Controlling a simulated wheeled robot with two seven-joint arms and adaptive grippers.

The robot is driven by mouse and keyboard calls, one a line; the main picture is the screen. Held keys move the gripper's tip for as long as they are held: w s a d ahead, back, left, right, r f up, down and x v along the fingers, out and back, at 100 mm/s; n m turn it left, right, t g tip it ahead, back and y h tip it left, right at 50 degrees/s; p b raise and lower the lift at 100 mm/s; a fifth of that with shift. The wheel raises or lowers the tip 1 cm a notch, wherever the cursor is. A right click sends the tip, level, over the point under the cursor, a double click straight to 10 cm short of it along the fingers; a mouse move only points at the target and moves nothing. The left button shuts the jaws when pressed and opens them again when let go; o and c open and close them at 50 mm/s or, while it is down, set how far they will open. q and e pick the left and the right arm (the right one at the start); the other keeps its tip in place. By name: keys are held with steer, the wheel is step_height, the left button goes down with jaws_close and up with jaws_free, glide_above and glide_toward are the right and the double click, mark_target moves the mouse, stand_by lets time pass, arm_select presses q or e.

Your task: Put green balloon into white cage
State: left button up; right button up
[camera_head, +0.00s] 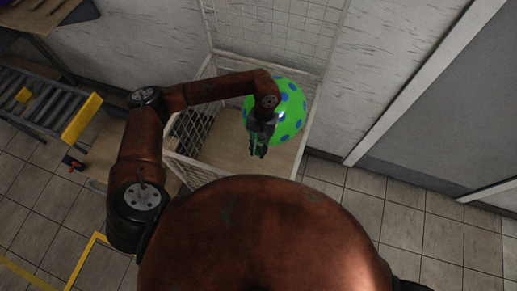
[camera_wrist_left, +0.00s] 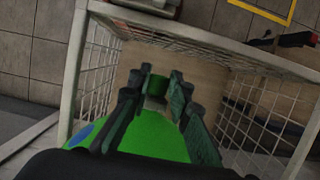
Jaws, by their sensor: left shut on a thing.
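The green balloon (camera_head: 289,112) with blue spots is in the upper middle of the head view, over the inside of the white cage (camera_head: 214,52). The cage has wire-mesh walls and a tan floor. My left gripper (camera_head: 259,150) is in front of the balloon and covers part of it. In the left wrist view, the gripper's fingers (camera_wrist_left: 160,95) are on the green balloon (camera_wrist_left: 150,138), with the cage rim (camera_wrist_left: 205,38) around them and the floor below. The gripper is shut on the balloon. Whether the balloon touches the cage floor is unclear. My right gripper is not in view.
A roller conveyor (camera_head: 45,103) with a yellow end stands at the left. A grey wall panel (camera_head: 450,110) is at the right. Tiled floor (camera_head: 400,222) lies clear to the right of the cage. Yellow floor lines (camera_head: 85,262) run at lower left.

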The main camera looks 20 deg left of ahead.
arm_select(q)
steer(key=o, duration=0.8)
steer(key=shift+s+a+r+p, duration=0.1)
steer(key=shift+s+r+p, duration=0.3)
steer(key=shift+s+r, duration=0.95)
steer(key=shift+s+r+p, duration=0.35)
steer(key=shift+s+r, duration=0.3)
steer(key=shift+s, duration=1.35)
steer(key=shift+s+a+r+p, duration=0.1)
steer(key=shift+s+r+p, duration=0.3)
steer(key=shift+s+r, duration=0.95)
